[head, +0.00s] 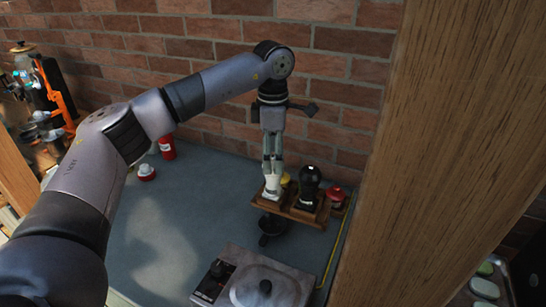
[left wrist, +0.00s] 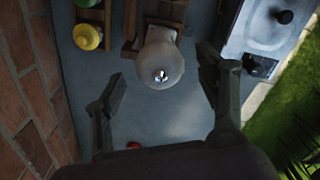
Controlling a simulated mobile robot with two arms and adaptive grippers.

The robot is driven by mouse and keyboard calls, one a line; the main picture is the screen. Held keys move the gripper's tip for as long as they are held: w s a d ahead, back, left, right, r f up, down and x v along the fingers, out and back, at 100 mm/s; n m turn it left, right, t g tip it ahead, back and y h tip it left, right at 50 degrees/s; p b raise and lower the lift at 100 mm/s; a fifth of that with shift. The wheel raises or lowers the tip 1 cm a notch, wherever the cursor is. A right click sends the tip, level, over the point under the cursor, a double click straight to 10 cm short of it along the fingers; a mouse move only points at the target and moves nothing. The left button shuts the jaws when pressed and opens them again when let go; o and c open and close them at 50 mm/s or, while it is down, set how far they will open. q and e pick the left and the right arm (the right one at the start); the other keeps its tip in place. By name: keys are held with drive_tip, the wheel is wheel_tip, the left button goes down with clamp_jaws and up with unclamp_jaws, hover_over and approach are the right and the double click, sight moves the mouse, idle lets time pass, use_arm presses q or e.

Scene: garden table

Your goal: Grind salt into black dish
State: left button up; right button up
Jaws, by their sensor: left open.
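A white grinder (head: 272,186), which looks like the salt one, stands at the left end of a wooden rack (head: 290,210) by the brick wall. My left gripper (head: 272,163) points down just above it. In the left wrist view my left gripper (left wrist: 163,68) is open, with its fingers apart on either side of the grinder's pale round top (left wrist: 160,58); I see no contact. The black dish (head: 273,227) sits on the grey counter in front of the rack. I cannot make it out clearly in the left wrist view. My right gripper is not in view.
A black grinder (head: 309,184), a yellow-topped jar (left wrist: 88,37) and a red-lidded jar (head: 337,195) stand close by. Red containers (head: 166,147) stand left. A wooden post (head: 440,150) rises on the right. The counter's middle is clear.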

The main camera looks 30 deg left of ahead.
use_arm(q)
drive_tip(key=shift+f, duration=1.15)
drive_tip(key=shift+c, duration=0.5)
drive_tip(key=c, duration=1.1)
